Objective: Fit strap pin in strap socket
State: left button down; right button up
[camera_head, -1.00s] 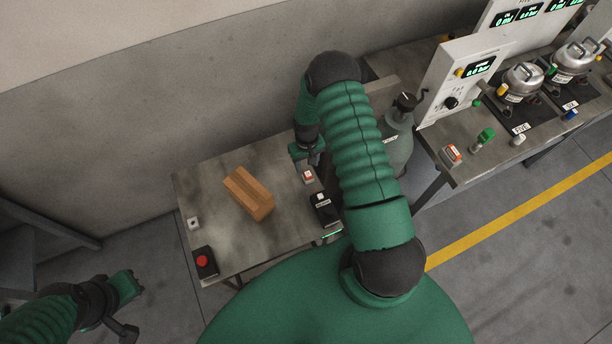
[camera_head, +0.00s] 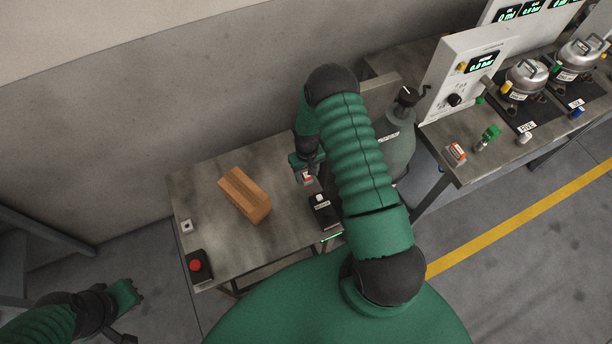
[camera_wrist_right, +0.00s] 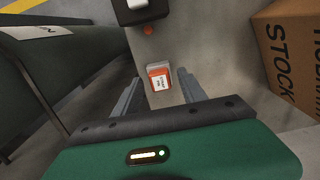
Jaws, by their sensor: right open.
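A small orange-red block with a white labelled top (camera_wrist_right: 160,80) lies on the side table; its print is too small to read, so I cannot tell if it is the strap pin. It also shows in the head view (camera_head: 308,178). My right gripper (camera_head: 305,168) is right over it. In the right wrist view the gripper (camera_wrist_right: 158,88) is open, one finger on each side of the block, with gaps. A small pale square piece with a dark centre (camera_head: 187,226) sits at the table's left edge; I cannot tell if it is the strap socket. My left gripper (camera_head: 130,293) hangs left, off the table.
A cardboard box (camera_head: 245,194) marked STOCK (camera_wrist_right: 290,55) stands mid-table. A black box with a white top piece (camera_head: 322,209) is close to the right gripper. A red-button box (camera_head: 198,266) sits at the front left. A grey-green cylinder (camera_head: 398,140) and a compressor bench (camera_head: 470,170) stand right.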

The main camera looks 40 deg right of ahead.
aim_at(306, 174)
jog(key=shift+w, duration=0.1)
dwell(0.6)
grip_shut()
dwell(0.3)
dwell(1.2)
jog(key=shift+r+p, duration=2.05)
jog(key=shift+r, duration=0.95)
